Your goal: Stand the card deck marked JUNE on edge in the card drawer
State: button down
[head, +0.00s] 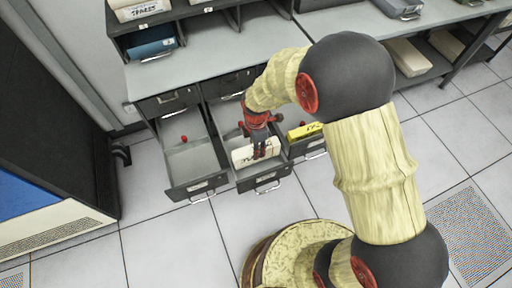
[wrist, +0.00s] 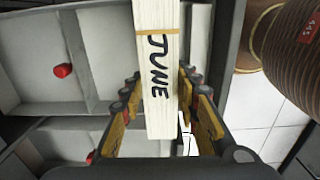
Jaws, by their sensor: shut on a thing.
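The cream card deck marked JUNE (wrist: 156,75) is between the fingers of my gripper (wrist: 160,88), with its lettered edge facing the wrist camera. In the head view the deck (head: 243,157) is at the middle open drawer (head: 231,133), near its front. My gripper (head: 259,148) is shut on the deck from above. The deck looks upright on edge, long side across the drawer. I cannot tell whether its lower edge touches the drawer floor.
A left open drawer (head: 192,163) holds a small red knob (head: 183,139). A right open drawer holds a yellow deck (head: 304,131). The grey desk (head: 215,48) stands behind, with a blue item (head: 152,47) in a cubby.

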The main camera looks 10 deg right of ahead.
jog(key=shift+f, duration=0.15)
jog(key=shift+f+b, duration=1.15)
jog(key=shift+f, duration=1)
jog(key=c, duration=1.3)
grip_release()
jog(key=shift+c, duration=0.2)
jog(key=shift+o, duration=0.4)
notch_tip(320, 180, up, 12)
jog(key=shift+f, duration=0.1)
